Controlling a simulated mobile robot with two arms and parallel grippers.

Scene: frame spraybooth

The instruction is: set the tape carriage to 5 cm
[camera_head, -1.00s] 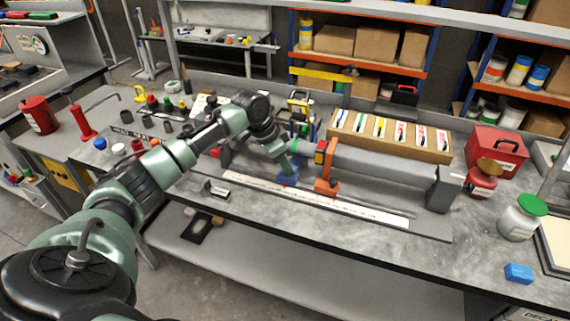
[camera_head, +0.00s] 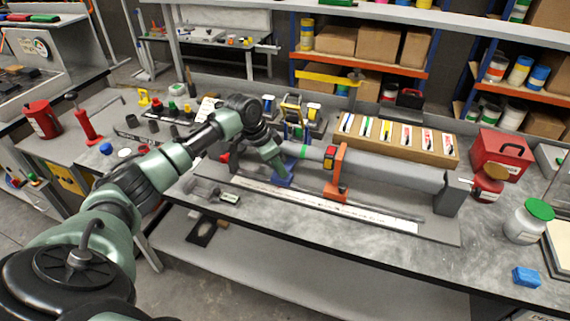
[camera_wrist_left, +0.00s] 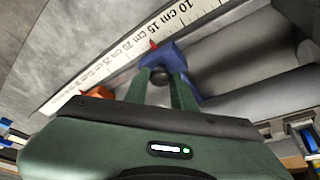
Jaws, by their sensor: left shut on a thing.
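The blue tape carriage (camera_head: 283,180) sits on the long grey rail near the left end of the white ruler (camera_head: 370,216). In the wrist view the carriage (camera_wrist_left: 183,62) has a small red pointer (camera_wrist_left: 153,44) at the ruler's edge, close to the 15 cm label. The 10 cm label lies further up the ruler. My left gripper (camera_wrist_left: 160,78) is shut on the carriage's dark round knob, between its two green fingers. The left gripper (camera_head: 283,172) reaches it from above in the head view. My right gripper is not in view.
An orange stand (camera_head: 336,190) with a red and yellow part is on the rail right of the carriage, toward higher numbers. A grey end block (camera_head: 453,192) closes the rail's right end. A cardboard box of swatches (camera_head: 400,138) stands behind. A blue block (camera_head: 526,276) lies front right.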

